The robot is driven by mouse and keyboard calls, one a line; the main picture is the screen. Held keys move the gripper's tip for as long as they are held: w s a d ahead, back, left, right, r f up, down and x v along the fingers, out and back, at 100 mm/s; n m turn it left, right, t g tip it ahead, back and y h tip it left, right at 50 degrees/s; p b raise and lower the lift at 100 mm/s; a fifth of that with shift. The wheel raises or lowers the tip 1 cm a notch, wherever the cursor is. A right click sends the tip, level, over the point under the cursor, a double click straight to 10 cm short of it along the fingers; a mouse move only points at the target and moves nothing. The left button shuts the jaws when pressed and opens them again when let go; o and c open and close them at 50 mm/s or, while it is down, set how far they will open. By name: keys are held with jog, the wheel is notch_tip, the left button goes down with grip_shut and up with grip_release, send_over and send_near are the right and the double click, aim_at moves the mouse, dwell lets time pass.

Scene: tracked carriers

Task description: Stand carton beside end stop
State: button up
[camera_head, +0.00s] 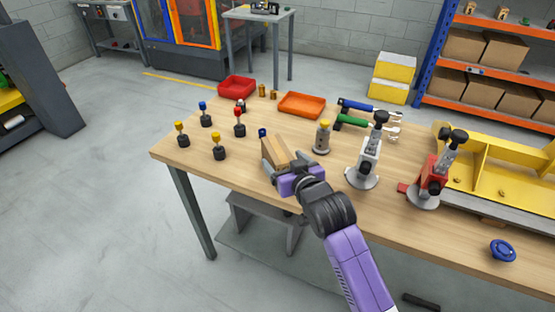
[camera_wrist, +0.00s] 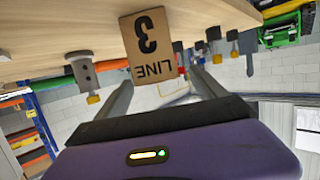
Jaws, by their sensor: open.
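The carton (camera_head: 275,152) is a tan cardboard box near the front edge of the wooden table. In the wrist view, which is upside down, its face (camera_wrist: 148,45) reads "LINE 3". My gripper (camera_head: 284,162) is open at the carton's near side. In the wrist view the carton lies ahead of the two fingers of my gripper (camera_wrist: 160,75), overlapping the gap between their tips. I cannot tell whether a finger touches it. I cannot tell which thing is the end stop.
Small knobbed posts (camera_head: 219,146) stand left of the carton. Behind are red (camera_head: 237,88) and orange (camera_head: 302,104) trays. A yellow fixture (camera_head: 510,165) fills the right.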

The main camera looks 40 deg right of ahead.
aim_at(281, 154)
jog(key=p+x, duration=0.1)
jog(key=x, duration=0.5)
jog(key=shift+w+d, duration=0.2)
jog(key=shift+d, duration=0.1)
jog(key=shift+c, duration=0.2)
grip_shut()
jog(key=shift+r, duration=0.2)
